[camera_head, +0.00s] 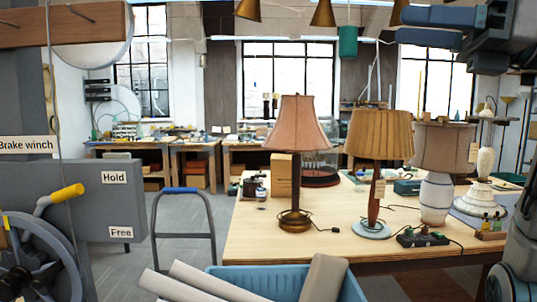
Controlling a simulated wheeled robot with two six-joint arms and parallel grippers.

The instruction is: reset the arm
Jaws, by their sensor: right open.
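My right gripper (402,26) is at the top right, high above the table. Its two blue-grey fingers point left, are parted, and have nothing between them. My right arm comes in from the right edge. My left gripper is out of view. Below stand a lamp with a pink shade (298,124), a lamp with a pleated tan shade (379,134), and a blue-banded white lamp with a brownish shade (443,147). A white lamp base (485,165) without a shade stands farther right. All are upright and apart from my gripper.
The wooden table (265,232) carries a small switch box (422,239) with a cord. A blue bin (240,275) with rolls is in front. A brake winch with a lever (60,194) fills the left.

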